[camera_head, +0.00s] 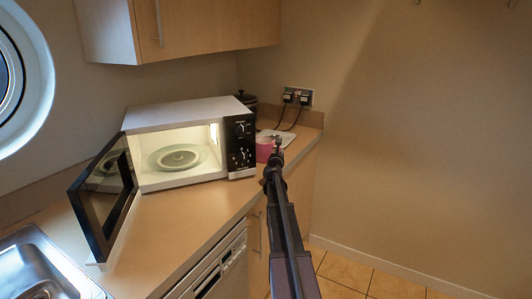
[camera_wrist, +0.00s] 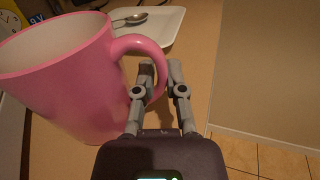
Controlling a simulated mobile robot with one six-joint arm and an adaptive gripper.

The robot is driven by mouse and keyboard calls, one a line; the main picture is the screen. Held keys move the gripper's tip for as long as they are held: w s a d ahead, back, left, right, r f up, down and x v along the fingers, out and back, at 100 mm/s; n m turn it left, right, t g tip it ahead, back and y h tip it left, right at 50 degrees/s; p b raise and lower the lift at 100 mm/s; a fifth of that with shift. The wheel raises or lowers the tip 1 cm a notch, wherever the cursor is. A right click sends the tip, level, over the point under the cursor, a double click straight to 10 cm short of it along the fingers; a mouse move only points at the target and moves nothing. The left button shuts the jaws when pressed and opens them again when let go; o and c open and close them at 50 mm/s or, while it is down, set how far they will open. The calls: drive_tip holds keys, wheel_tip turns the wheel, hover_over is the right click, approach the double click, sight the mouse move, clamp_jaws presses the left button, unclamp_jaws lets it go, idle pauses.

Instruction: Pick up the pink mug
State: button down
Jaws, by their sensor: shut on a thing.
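The pink mug (camera_wrist: 75,80) fills the left of the wrist view, upright on the counter, with its pale inside showing at the top. Its handle (camera_wrist: 158,62) points right, toward my gripper (camera_wrist: 160,78). My gripper is shut on the handle, with one finger inside the loop and the other on its outer side. In the head view the mug (camera_head: 264,150) is a small pink shape right of the microwave, partly hidden by my arm. My gripper (camera_head: 277,146) is at its right side there.
A white tray (camera_wrist: 168,32) with a spoon (camera_wrist: 130,19) lies behind the mug. The microwave (camera_head: 190,115) stands left with its door (camera_head: 103,190) open and a plate (camera_head: 172,158) inside. A dark jar (camera_head: 246,98) and plugged-in sockets (camera_head: 298,97) are behind. The counter's edge is close on the right.

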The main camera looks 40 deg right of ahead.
drive_tip(key=shift+r+p, duration=0.25)
drive_tip(key=shift+p, duration=0.05)
idle(0.4)
drive_tip(key=shift+r+p, duration=4.45)
drive_tip(key=shift+r, duration=0.25)
